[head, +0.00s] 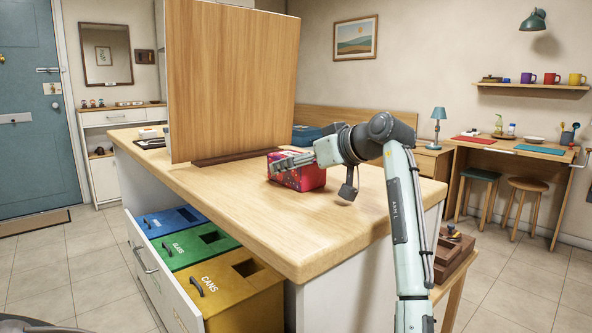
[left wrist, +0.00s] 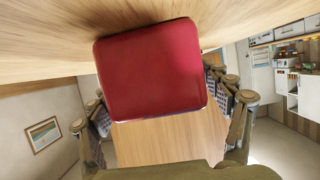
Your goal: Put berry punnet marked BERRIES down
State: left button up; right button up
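The berry punnet (head: 305,176) is a red box with a patterned side, low at the island worktop (head: 240,215) just right of the upright wooden panel. No BERRIES marking is readable. My left gripper (head: 288,161) reaches it from the right, with fingers along its sides. In the left wrist view the punnet (left wrist: 150,70) shows as a plain red face between the two finger pairs (left wrist: 160,110), which look closed against its sides. Its edge meets the wooden surface and a dark shadow; I cannot tell whether it bears on the wood. My right gripper is not in view.
A tall wooden panel (head: 232,80) stands upright on the worktop, left of the punnet. A blue box (head: 306,135) is behind. The worktop's front and right are clear. An open drawer with blue, green and yellow bins (head: 240,290) juts out below the left edge.

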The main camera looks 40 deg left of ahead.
pick_arm(q)
jog(key=c, duration=0.9)
jog(key=shift+c, duration=0.9)
jog(key=shift+r, duration=0.15)
